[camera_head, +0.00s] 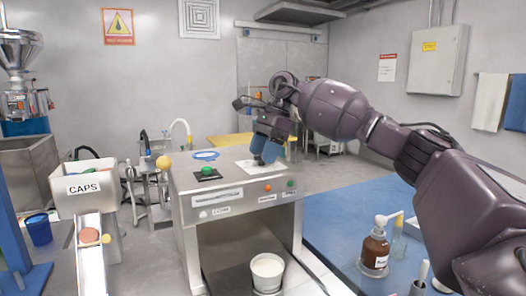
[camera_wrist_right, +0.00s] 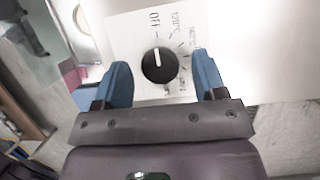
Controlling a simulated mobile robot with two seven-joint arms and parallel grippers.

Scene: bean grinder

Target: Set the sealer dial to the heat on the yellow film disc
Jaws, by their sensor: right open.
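The sealer dial (camera_wrist_right: 159,66) is a round black knob with a white pointer line, on a white plate with heat marks. The pointer faces the OFF mark, and several temperature labels curve to its right, too blurred to read surely. My right gripper (camera_wrist_right: 162,70) is open, with one blue finger on each side of the dial and a gap to it. In the head view my right gripper (camera_head: 266,150) is above the white dial plate (camera_head: 256,167) on the machine top and hides the dial. I cannot make out a yellow film disc. My left gripper is out of view.
The steel machine (camera_head: 240,199) has a blue ring (camera_head: 206,155), a black block with a green button (camera_head: 207,174) and a yellow ball knob (camera_head: 163,162). A white cup (camera_head: 267,271) stands below. A CAPS bin (camera_head: 84,188) is left, a brown bottle (camera_head: 375,250) right.

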